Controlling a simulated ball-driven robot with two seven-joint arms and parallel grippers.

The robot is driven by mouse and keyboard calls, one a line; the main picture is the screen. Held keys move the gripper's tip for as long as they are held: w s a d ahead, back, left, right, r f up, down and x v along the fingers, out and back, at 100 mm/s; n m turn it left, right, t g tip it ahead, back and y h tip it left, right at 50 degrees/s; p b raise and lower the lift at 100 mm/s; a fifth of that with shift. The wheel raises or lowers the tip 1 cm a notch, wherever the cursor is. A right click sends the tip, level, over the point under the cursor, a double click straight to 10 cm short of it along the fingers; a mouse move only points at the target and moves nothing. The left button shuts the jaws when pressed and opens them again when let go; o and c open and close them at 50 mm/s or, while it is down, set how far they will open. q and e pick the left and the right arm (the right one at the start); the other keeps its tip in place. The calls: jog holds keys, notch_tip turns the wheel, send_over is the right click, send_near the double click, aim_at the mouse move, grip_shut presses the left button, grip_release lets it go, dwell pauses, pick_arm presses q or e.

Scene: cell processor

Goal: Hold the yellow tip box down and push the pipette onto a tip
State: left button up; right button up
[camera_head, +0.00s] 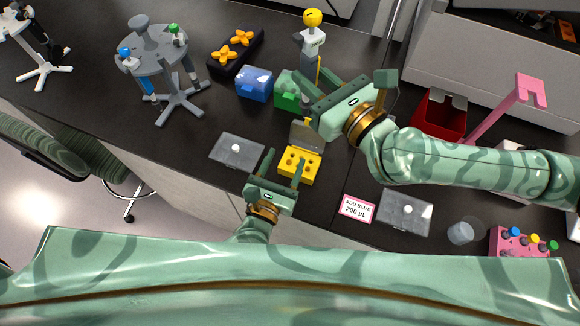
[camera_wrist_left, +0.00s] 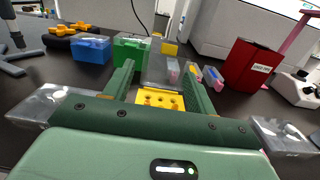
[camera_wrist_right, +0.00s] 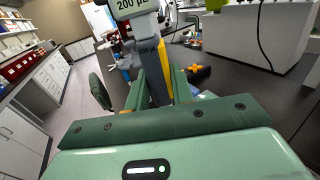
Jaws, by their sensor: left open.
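The yellow tip box (camera_head: 296,178) stands on the black bench, its clear lid (camera_head: 307,132) raised at the back. It also shows in the left wrist view (camera_wrist_left: 160,98). My left gripper (camera_head: 284,160) is open at the box's near side, the box lying between and beyond its fingers; contact cannot be told. The pipette (camera_head: 312,42), with a yellow top and a 200 µL label, is upright behind the box. My right gripper (camera_wrist_right: 152,75) is shut on the pipette's grey body (camera_wrist_right: 156,70). Its lower end is mostly hidden behind my right gripper in the head view.
A green box (camera_head: 288,92) and a blue box (camera_head: 254,84) stand behind. Clear boxes lie left (camera_head: 237,150) and right (camera_head: 404,212) of the tip box. A label card (camera_head: 356,209), red bin (camera_head: 440,115) and pink rack (camera_head: 522,240) are at right. A pipette stand (camera_head: 158,62) is at left.

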pick_arm(q)
jog(key=x, duration=0.3)
jog(key=d+x, duration=0.1)
jog(key=x, duration=0.7)
jog(key=shift+d+f, duration=0.15)
jog(key=shift+d, duration=0.3)
jog(key=shift+s, duration=0.1)
grip_shut()
dwell(0.4)
